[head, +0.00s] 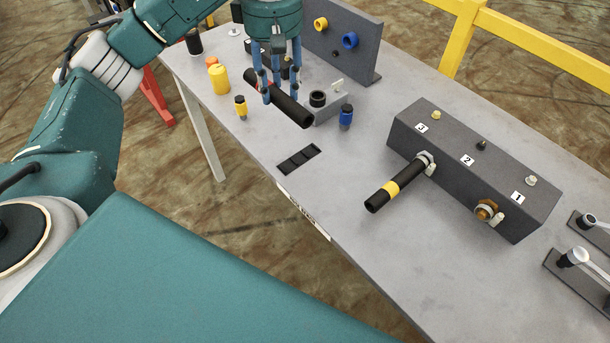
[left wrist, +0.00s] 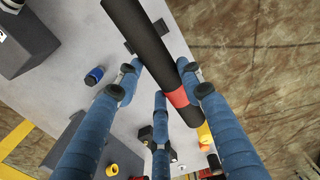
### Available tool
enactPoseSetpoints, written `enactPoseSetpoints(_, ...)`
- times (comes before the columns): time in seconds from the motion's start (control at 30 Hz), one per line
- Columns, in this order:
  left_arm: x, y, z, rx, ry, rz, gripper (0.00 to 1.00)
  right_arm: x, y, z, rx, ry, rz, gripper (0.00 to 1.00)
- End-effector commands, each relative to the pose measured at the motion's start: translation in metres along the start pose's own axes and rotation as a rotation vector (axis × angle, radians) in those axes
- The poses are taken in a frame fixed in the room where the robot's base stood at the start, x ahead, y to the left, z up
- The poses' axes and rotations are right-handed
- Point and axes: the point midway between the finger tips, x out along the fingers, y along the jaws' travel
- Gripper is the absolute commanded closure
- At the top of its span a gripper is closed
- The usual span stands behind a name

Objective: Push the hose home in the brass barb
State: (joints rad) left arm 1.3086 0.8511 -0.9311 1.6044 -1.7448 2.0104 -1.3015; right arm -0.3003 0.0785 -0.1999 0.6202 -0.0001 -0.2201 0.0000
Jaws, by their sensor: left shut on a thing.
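My left gripper (head: 281,95) is shut on a black hose (head: 293,108) with a red band, held above the far part of the table. In the left wrist view the hose (left wrist: 147,35) runs between the blue fingers, with its red band (left wrist: 177,97) near the fingertips. The hose's free end points toward the lower right in the head view. The brass barb (head: 485,210) sticks out of the front of the dark block (head: 450,165), below label 1, with a pale clamp piece beside it. The hose is well apart from the barb. My right gripper is not in view.
A second black hose with a yellow band (head: 391,187) sits at a fitting on the same block. A dark slotted plate (head: 298,159) lies at the edge. Levers (head: 574,256) are at right.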

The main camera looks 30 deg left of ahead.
Motion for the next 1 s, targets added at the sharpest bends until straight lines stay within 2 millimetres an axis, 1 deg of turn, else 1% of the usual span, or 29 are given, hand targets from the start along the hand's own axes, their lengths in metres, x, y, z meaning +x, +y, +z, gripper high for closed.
enactPoseSetpoints(0.07,0.009,0.0,0.001,0.002,-0.001,-0.002,0.9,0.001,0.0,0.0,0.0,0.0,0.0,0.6)
enactPoseSetpoints(0.17,0.03,-0.001,0.002,0.003,-0.004,-0.005,0.9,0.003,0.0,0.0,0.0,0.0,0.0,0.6)
enactPoseSetpoints(0.27,0.053,-0.002,0.001,0.003,-0.002,-0.009,0.9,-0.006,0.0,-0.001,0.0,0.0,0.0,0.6)
enactPoseSetpoints(0.5,0.116,-0.002,0.001,0.003,-0.002,-0.006,0.9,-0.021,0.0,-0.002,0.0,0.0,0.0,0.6)
enactPoseSetpoints(0.6,0.136,-0.001,0.001,0.002,-0.002,-0.004,0.9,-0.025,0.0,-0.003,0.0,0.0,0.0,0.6)
enactPoseSetpoints(0.7,0.149,0.0,0.001,0.004,-0.002,-0.001,0.9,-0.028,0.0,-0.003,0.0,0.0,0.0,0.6)
enactPoseSetpoints(0.87,0.16,0.0,0.0,0.003,-0.001,-0.001,0.9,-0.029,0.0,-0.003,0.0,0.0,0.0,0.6)
enactPoseSetpoints(1.0,0.176,-0.001,0.001,0.003,-0.001,-0.003,0.9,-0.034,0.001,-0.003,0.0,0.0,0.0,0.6)
